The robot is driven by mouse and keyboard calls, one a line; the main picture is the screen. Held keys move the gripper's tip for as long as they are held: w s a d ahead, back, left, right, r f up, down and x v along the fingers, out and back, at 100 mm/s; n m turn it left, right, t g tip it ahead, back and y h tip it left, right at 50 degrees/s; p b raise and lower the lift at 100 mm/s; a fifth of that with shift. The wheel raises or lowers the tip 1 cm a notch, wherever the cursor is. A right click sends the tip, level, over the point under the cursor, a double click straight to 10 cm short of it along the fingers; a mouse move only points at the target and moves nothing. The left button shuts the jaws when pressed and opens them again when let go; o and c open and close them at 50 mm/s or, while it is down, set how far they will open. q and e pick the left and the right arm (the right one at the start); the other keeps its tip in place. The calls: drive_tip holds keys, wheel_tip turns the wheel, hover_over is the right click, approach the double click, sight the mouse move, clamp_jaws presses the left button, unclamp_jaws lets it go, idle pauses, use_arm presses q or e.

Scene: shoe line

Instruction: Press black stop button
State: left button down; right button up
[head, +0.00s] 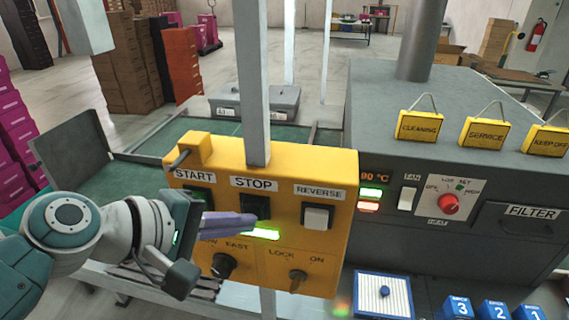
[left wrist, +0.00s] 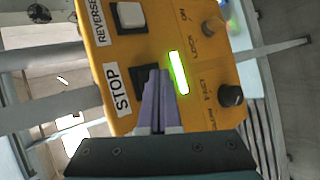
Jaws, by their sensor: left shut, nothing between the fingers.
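The black stop button (head: 257,205) sits under the STOP label on the yellow control box (head: 335,165). My left gripper (head: 252,222) is shut and empty, its purple fingers pointing at the button's lower left part. In the left wrist view the shut fingertips (left wrist: 158,75) lie over the stop button (left wrist: 143,72) and hide part of it. I cannot tell whether they touch it or stop just short. My right gripper is not in view.
A white REVERSE button (head: 317,216) is right of the stop button. A lit green bar (head: 262,234) and two knobs sit below. The grey oven (head: 450,110) stands to the right.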

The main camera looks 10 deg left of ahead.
use_arm(q)
drive_tip(key=shift+w, duration=0.4)
drive_tip(key=shift+s, duration=0.1)
idle(0.5)
drive_tip(key=shift+s+r, duration=0.1)
drive_tip(key=shift+s, duration=0.25)
drive_tip(key=shift+s+p, duration=0.45)
drive_tip(key=shift+s, duration=0.05)
drive_tip(key=shift+s+a+p, duration=0.15)
drive_tip(key=shift+s+p, duration=0.9)
drive_tip(key=shift+s, duration=1.5)
